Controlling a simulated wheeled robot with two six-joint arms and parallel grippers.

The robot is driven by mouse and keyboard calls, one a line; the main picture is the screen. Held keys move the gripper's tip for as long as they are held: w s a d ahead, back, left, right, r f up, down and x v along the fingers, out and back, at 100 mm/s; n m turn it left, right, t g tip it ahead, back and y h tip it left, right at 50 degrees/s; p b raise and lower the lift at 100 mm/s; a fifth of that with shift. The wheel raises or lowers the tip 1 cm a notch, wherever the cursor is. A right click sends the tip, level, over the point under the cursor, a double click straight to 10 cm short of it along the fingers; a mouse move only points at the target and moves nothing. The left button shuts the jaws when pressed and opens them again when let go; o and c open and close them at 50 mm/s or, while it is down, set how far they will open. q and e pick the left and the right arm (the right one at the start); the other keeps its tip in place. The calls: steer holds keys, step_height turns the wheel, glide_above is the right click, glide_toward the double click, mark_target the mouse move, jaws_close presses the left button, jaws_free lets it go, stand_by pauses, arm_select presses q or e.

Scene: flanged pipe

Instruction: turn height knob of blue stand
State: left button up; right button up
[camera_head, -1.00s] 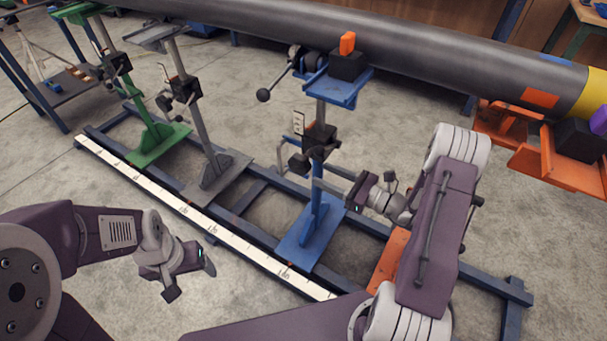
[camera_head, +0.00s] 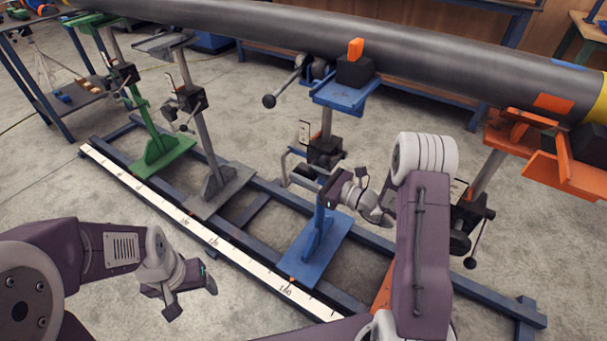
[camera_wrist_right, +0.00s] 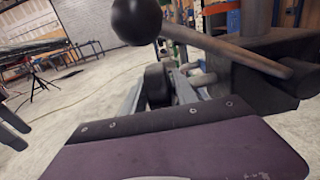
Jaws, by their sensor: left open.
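The blue stand (camera_head: 324,241) stands upright on the floor rail, with a blue cradle (camera_head: 341,95) under the dark pipe and a black clamp block (camera_head: 324,152) on its post. A dark round knob (camera_head: 304,172) sits low on the block's left side. My right gripper (camera_head: 316,183) is close to the post just below the block; its fingers partly overlap the stand, so I cannot tell if they touch the knob. The right wrist view shows a black ball on a rod (camera_wrist_right: 137,20) and a dark round part (camera_wrist_right: 157,86) near the gripper. My left gripper (camera_head: 192,296) is open and empty.
The long dark pipe (camera_head: 420,58) runs across the top. Grey (camera_head: 213,185) and green (camera_head: 160,155) stands are at left, an orange stand (camera_head: 560,165) at right.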

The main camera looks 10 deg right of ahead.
jaws_close()
steer(key=shift+r+p, duration=0.1)
steer(key=shift+p, duration=0.2)
steer(key=g+h+p, duration=0.1)
steer(key=p, duration=0.4)
steer(key=shift+r, duration=0.35)
steer(key=shift+f+g+h+p, duration=0.4)
steer(key=shift+g+h, duration=0.1)
steer(key=shift+f, duration=0.15)
steer(key=shift+o, duration=2.4)
jaws_free()
